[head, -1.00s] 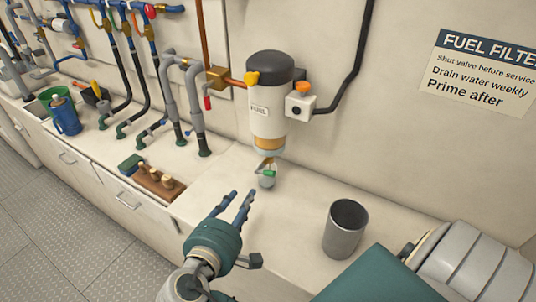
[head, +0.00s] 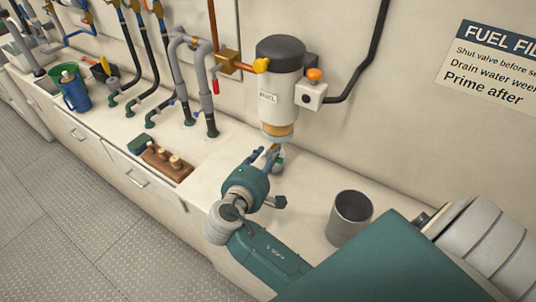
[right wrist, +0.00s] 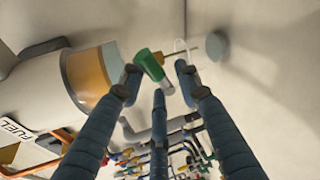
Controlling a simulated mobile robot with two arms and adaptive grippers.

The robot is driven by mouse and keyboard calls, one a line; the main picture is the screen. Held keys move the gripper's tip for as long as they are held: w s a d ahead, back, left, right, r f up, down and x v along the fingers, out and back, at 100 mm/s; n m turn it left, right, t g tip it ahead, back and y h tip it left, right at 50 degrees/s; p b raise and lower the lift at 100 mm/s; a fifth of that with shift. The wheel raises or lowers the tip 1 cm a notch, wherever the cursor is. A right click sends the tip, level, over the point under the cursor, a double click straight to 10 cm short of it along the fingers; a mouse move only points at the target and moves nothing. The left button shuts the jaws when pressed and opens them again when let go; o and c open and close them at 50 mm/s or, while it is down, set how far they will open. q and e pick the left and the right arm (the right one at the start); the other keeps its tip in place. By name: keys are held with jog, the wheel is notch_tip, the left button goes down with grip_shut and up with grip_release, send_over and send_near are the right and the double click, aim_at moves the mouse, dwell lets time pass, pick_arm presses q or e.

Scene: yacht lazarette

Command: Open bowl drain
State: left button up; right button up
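The fuel filter (head: 282,85) hangs on the wall, white with a black cap, a FUEL label and an amber bowl (head: 278,130) at its bottom. The amber bowl also shows in the right wrist view (right wrist: 88,75). The drain's green handle (right wrist: 152,66) is below the bowl; in the head view my fingers mostly cover it. My right gripper (head: 265,158) is under the bowl, its fingers spread. In the right wrist view, the gripper (right wrist: 158,78) has fingertips on both sides of the green handle; I cannot tell if they touch it. My left gripper is not in view.
An open grey metal cup (head: 349,215) stands on the counter, right of my right gripper. A wooden block with pegs (head: 167,163) lies to the left. Pipes and a red-handled lever (head: 215,85) are left of the filter. A box with an orange knob (head: 312,90) adjoins it.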

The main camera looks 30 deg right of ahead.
jog(key=shift+d, duration=0.15)
grip_shut()
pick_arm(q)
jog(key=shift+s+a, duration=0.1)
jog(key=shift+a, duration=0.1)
pick_arm(e)
jog(key=shift+f, duration=0.1)
pick_arm(q)
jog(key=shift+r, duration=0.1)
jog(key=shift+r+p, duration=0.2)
jog(key=shift+p, duration=0.1)
